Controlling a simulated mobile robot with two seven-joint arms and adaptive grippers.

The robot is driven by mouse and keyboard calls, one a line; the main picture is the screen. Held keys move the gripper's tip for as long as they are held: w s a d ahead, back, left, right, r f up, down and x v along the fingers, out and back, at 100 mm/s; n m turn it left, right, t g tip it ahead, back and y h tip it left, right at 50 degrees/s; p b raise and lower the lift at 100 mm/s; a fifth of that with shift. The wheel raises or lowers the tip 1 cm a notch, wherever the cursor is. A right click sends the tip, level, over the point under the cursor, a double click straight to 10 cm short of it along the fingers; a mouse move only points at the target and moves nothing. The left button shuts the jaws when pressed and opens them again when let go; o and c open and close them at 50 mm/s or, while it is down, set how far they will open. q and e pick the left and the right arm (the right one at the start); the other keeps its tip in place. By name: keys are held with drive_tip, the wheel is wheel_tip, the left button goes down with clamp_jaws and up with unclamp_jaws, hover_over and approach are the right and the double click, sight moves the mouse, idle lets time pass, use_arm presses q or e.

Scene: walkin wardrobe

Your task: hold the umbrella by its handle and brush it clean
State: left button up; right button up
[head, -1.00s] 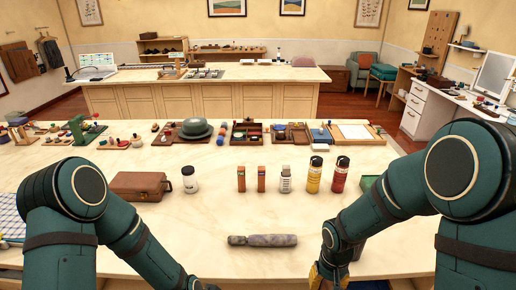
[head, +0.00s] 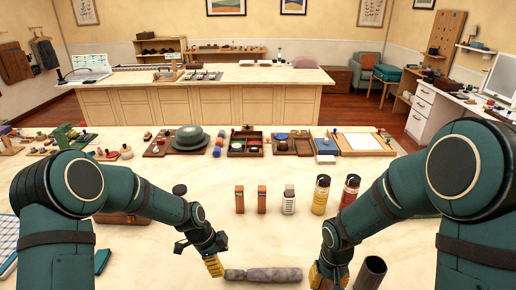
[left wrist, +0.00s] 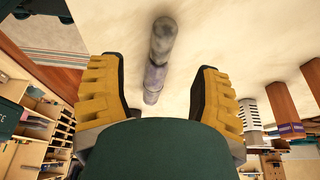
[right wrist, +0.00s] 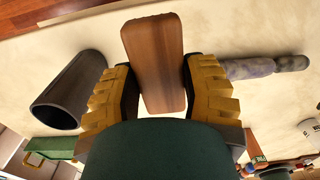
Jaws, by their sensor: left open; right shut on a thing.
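The furled umbrella (head: 272,275), mottled grey-purple with a plainer dark grey end (head: 234,274), lies flat across the front of the table. It also shows in the left wrist view (left wrist: 156,74) and right wrist view (right wrist: 250,68). My left gripper (head: 216,266) is open by the umbrella's left, plainer end. In the left wrist view the umbrella lies beyond and between the spread fingers, seemingly not gripped. My right gripper (right wrist: 160,85) is shut on a brown wooden block, apparently the brush (right wrist: 155,60), right of the umbrella. Its bristles are hidden.
A dark open cylinder (head: 370,273) stands right of my right gripper. Behind the umbrella stand two orange-brown boxes (head: 240,199), a pale bottle (head: 289,199), a yellow bottle (head: 320,195) and a red one (head: 349,190). The table between them and the umbrella is clear.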

sight(231, 272)
drive_tip(key=shift+w+f, duration=0.15)
drive_tip(key=shift+w, duration=0.2)
use_arm(q)
drive_tip(key=shift+b+x, duration=0.55)
drive_tip(key=shift+x, duration=0.45)
use_arm(e)
drive_tip(key=shift+s+f, duration=0.3)
drive_tip(key=shift+f, duration=0.05)
use_arm(q)
drive_tip(key=b+x, duration=0.2)
drive_tip(key=x, duration=0.1)
drive_tip(key=b+x, duration=0.3)
drive_tip(key=x, duration=0.1)
drive_tip(key=shift+w+f, duration=0.2)
drive_tip(key=shift+w, duration=0.05)
use_arm(e)
wheel_tip(231, 272, down, 5)
drive_tip(key=shift+w+f, duration=0.1)
drive_tip(key=shift+w, duration=0.05)
use_arm(q)
clamp_jaws()
drive_tip(key=shift+o, duration=0.2)
unclamp_jaws()
